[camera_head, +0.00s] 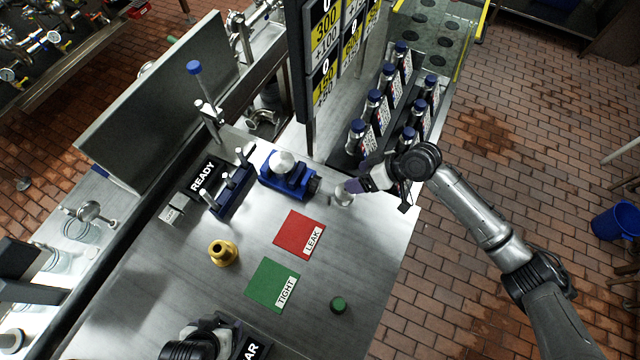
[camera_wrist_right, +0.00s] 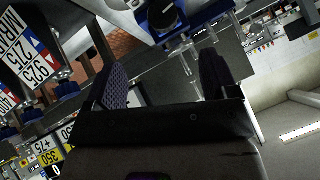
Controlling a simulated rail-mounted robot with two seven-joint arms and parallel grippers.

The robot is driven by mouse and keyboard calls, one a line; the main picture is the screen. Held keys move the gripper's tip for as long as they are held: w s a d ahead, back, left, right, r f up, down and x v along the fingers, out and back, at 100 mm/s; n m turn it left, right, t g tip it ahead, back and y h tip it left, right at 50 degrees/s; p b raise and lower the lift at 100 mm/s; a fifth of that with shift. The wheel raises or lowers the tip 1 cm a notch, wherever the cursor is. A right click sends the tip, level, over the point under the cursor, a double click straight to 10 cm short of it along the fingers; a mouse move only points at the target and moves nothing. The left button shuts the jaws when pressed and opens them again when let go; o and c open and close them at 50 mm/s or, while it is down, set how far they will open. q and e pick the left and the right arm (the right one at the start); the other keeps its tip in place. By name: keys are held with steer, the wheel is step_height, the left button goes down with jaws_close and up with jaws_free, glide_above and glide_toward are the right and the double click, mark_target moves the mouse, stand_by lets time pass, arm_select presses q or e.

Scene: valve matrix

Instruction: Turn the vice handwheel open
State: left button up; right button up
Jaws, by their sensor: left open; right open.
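The blue vice (camera_head: 287,178) sits on the grey bench with a pale domed part held on top.
A rack of blue-capped bottles (camera_head: 375,105) stands close behind my right gripper. A red LEAK mat (camera_head: 297,232) and green TIGHT mat (camera_head: 270,284) lie in front.

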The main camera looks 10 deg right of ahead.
mark_target(319, 185)
arm_select(q)
steer(key=shift+a, duration=0.15)
arm_select(e)
steer(key=shift+n, duration=0.8)
steer(key=x, duration=1.2)
steer(key=shift+w+a+r, duration=0.15)
steer(key=shift+a+r, duration=0.05)
steer(key=shift+a, duration=0.15)
steer(key=shift+w+a+f, duration=0.2)
steer(key=shift+a+f, duration=0.25)
steer(key=shift+f, duration=0.15)
arm_select(q)
steer(key=shift+d, duration=0.2)
steer(key=shift+a, duration=0.2)
arm_select(e)
steer(key=c, duration=0.9)
steer(key=shift+c, duration=0.2)
